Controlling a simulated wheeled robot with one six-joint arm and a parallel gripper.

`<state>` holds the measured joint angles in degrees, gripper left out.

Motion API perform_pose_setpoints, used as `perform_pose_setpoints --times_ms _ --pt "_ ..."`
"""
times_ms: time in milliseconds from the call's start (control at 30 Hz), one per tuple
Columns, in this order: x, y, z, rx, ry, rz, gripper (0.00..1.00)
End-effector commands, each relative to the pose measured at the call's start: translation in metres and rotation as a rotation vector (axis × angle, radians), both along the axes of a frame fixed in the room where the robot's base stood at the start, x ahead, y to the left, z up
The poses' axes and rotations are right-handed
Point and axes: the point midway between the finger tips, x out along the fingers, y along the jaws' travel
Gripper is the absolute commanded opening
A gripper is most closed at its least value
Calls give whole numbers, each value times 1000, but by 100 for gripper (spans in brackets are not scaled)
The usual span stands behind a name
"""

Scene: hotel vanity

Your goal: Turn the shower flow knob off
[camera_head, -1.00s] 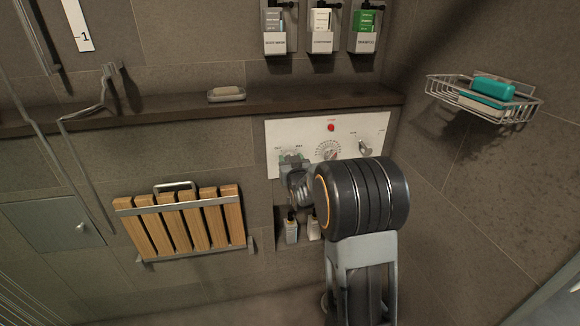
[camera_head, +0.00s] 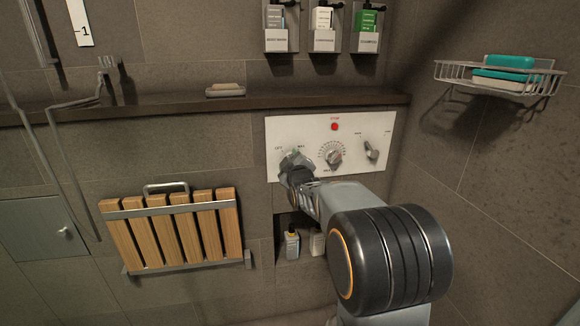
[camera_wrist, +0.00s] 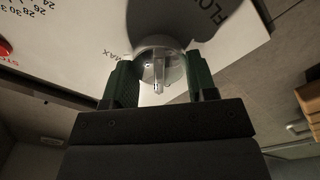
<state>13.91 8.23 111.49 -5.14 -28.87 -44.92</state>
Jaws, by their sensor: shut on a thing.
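The white shower control panel (camera_head: 355,179) is on the tiled wall in the head view. My gripper (camera_head: 293,165) is at its left knob and hides most of that knob. In the wrist view, the round metallic flow knob (camera_wrist: 158,47) with its narrow grip bar sits between the two green fingers of my gripper (camera_wrist: 160,82), which are shut on it. Partly hidden "FLOW" lettering and a "MAX" mark show on the panel beside it. The exact angle of the knob against its marks is unclear.
On the panel are a middle dial (camera_head: 334,156), a right lever knob (camera_head: 372,150) and a red button (camera_head: 334,127). A dark ledge (camera_head: 330,101) runs above. A niche with bottles (camera_head: 292,242) lies below; a folded wooden seat (camera_head: 172,235) is lower left.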

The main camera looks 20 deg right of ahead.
Motion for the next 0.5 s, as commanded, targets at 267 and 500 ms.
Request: perform_pose_setpoints --times_ms 267,500 --pt "1 1 1 -98 13 2 28" --pt "1 1 3 -126 18 1 28"
